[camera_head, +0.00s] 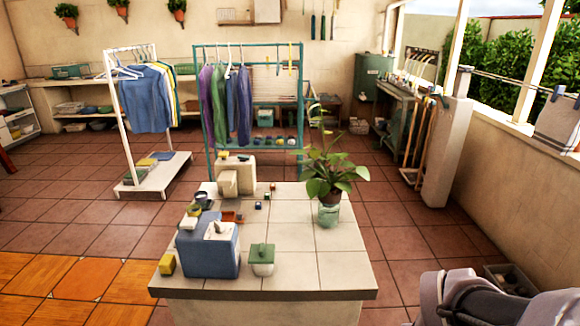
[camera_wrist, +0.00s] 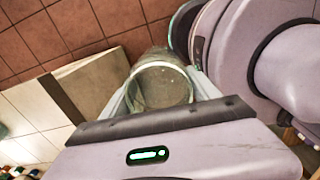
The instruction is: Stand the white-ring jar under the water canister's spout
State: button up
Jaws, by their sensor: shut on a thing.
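My gripper (camera_wrist: 164,76) is shut on a clear glass jar (camera_wrist: 160,90), seen in the wrist view with its round rim towards the camera. A white ring on it cannot be made out clearly. The jar is beside the edge of the tiled table, over the floor. In the head view, my arm shows at the lower right, and the gripper and jar are out of sight. A blue block-shaped container (camera_head: 208,256) with a white piece on it stands at the table's front left. A beige block-shaped container (camera_head: 237,174) stands at the back left. No spout can be told for sure on either.
The tiled table (camera_head: 320,268) is clear at its front right. Small coloured items lie around the middle left.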

jog(key=w+a+f+m, duration=0.2)
jog(key=w+f+m, duration=0.2)
jog(key=w+m, duration=0.3)
jog(key=w+a+f+m, duration=0.3)
jog(key=w+f+m, duration=0.1)
jog(key=w+m, duration=0.4)
jog(key=shift+w+a+m, duration=0.2)
jog(key=shift+m, duration=1)
jog(key=shift+a+r, duration=0.1)
